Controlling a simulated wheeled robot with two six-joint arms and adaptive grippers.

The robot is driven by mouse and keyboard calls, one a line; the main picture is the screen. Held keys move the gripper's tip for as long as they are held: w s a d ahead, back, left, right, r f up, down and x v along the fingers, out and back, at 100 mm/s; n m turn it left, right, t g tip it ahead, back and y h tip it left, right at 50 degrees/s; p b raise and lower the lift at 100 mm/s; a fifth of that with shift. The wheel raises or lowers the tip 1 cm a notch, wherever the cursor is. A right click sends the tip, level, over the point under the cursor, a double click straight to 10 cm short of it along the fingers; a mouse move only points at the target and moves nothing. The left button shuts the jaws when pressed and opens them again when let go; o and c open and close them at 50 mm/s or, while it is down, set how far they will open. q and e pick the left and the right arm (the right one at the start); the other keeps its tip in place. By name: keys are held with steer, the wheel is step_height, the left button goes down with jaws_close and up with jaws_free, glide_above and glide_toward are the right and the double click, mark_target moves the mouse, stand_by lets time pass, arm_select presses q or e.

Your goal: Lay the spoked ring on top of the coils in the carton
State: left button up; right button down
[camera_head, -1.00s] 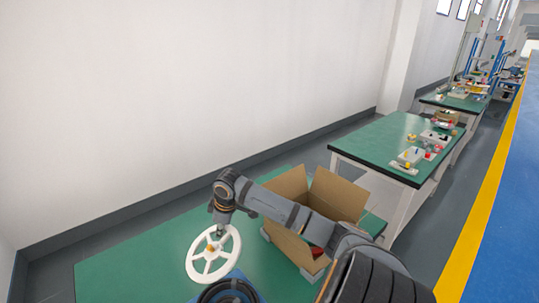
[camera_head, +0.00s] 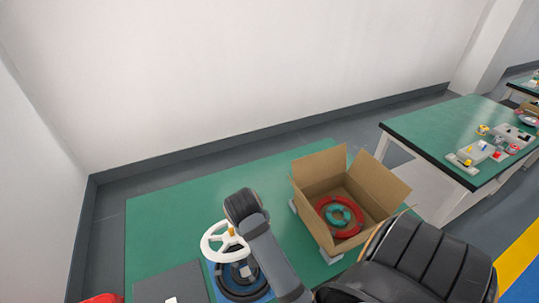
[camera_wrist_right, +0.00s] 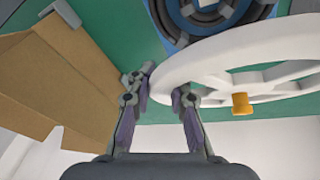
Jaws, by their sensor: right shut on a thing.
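The white spoked ring (camera_head: 211,244) has an orange hub knob and shows large in the right wrist view (camera_wrist_right: 215,62). My right gripper (camera_wrist_right: 160,84) is shut on its rim, one finger on each side; in the head view my own arm hides the fingers. The ring overlaps black coils on a blue base (camera_head: 262,291), apparently above them. The open carton (camera_head: 322,169) stands to the right of the ring, with a red coil (camera_head: 326,203) and a teal coil (camera_head: 333,211) inside it. My left gripper is not in view.
The carton's flaps stand spread outward, and one cardboard wall (camera_wrist_right: 50,85) is close in the right wrist view. A grey mat (camera_head: 165,285) lies at the front left. The green table (camera_head: 180,215) is clear behind the ring. Another bench (camera_head: 440,128) stands at the right.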

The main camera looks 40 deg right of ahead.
steer(key=shift+s+a+r+m, duration=0.1)
steer(key=shift+s+r+m, duration=0.05)
steer(key=shift+s+m, duration=0.15)
steer(key=w+d+f+p, duration=0.2)
steer(key=d+f, duration=0.1)
steer(key=d, duration=0.5)
glide_toward(285, 229)
steer(key=shift+w+d+f, duration=0.1)
steer(key=shift+d+f, duration=0.05)
steer(key=shift+d, duration=0.05)
steer(key=shift+w+d+f, duration=0.1)
steer(key=shift+f, duration=0.1)
steer(key=shift+a+x, duration=0.2)
steer(key=shift+x, duration=1.6)
steer(key=shift+f, duration=0.15)
steer(key=shift+f, duration=0.15)
steer(key=c, duration=1.3)
jaws_free()
steer(key=shift+o, duration=0.2)
